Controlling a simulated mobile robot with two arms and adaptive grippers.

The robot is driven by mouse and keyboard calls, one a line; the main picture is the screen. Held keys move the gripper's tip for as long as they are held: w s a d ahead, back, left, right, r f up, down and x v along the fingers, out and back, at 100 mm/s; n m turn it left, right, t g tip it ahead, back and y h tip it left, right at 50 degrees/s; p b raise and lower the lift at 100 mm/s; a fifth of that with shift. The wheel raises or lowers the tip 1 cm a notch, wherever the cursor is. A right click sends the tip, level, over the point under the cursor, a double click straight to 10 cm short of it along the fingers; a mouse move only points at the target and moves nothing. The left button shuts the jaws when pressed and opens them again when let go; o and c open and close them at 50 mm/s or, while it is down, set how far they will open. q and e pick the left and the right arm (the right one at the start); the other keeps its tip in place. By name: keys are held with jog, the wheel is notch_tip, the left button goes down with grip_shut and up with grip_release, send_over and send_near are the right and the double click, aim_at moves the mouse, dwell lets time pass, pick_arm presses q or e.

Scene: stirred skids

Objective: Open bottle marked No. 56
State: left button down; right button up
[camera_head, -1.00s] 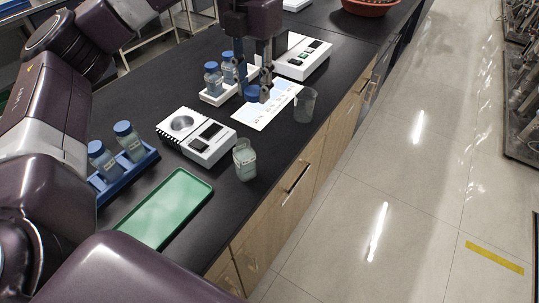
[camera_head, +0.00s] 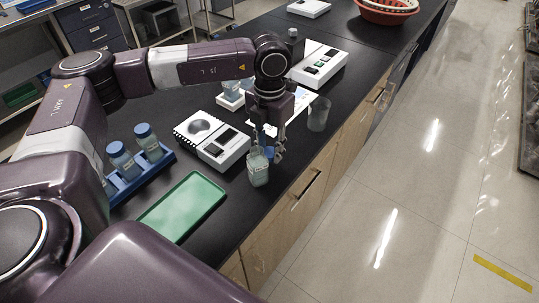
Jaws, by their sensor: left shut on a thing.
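My left gripper (camera_head: 268,152) points down above the bench and is shut on a small blue piece that looks like a cap (camera_head: 268,150). It is just behind and beside a labelled open-topped glass jar (camera_head: 258,172) near the bench's front edge; I cannot tell whether they touch. Blue-capped bottles (camera_head: 122,160) (camera_head: 148,143) stand in a blue rack (camera_head: 130,190) at the left. Another bottle (camera_head: 231,90) in a white rack (camera_head: 229,103) is partly hidden by my arm. The label numbers are too small to read, so I cannot tell which is No. 56. My right gripper is not in view.
A green tray (camera_head: 182,207) lies at the front left. A white balance-like device (camera_head: 212,141) stands behind it, and another device (camera_head: 318,65) farther back. An empty beaker (camera_head: 318,114) stands near the bench edge by a paper sheet (camera_head: 293,107). A red basket (camera_head: 388,12) is at the back.

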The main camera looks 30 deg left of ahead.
aim_at(270, 152)
pick_arm(q)
notch_tip(270, 152, down, 4)
jog(key=shift+r+p, duration=0.25)
jog(key=shift+p, duration=0.05)
jog(key=shift+f, duration=0.1)
jog(key=shift+f, duration=0.1)
jog(key=c, duration=1.5)
grip_release()
